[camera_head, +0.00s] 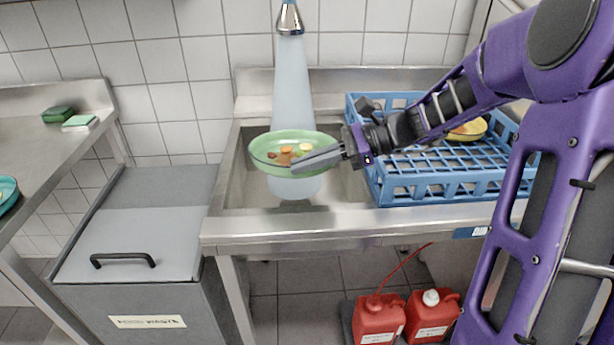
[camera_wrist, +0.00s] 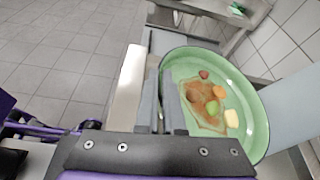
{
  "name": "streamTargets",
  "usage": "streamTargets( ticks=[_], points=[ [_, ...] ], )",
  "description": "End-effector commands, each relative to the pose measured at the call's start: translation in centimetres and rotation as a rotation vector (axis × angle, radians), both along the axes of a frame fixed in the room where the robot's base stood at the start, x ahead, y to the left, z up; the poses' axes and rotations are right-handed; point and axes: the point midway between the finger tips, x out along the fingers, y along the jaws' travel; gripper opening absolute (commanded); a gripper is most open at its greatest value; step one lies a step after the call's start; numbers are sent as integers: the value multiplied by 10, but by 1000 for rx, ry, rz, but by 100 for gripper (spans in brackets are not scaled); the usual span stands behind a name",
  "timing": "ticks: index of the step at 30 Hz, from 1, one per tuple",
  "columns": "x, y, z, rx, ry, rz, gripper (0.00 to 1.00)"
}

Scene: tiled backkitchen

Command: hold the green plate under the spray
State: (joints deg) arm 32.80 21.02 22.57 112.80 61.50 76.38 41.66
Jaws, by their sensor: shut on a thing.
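The green plate (camera_head: 262,152) is held over the sink (camera_head: 238,188) in the head view, in the path of the pale blue spray (camera_head: 293,85) that falls from the metal spray head (camera_head: 290,20). Several food scraps and a brown stain lie on the plate, which also shows in the wrist view (camera_wrist: 252,115). My gripper (camera_head: 318,160) is shut on the plate's right rim in the head view. In the wrist view its two fingers (camera_wrist: 160,105) pinch the rim. The spray shows above and below the plate.
A blue dish rack (camera_head: 385,190) with a yellowish item (camera_head: 468,131) stands right of the sink. A grey lidded waste bin (camera_head: 135,240) stands at left, near a counter with sponges (camera_head: 80,123). Red canisters (camera_head: 378,318) sit on the floor below.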

Motion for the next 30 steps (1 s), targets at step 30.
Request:
streamTargets(
  ticks=[30],
  points=[
    [141,1,3,1,0,1,0]
  ],
)
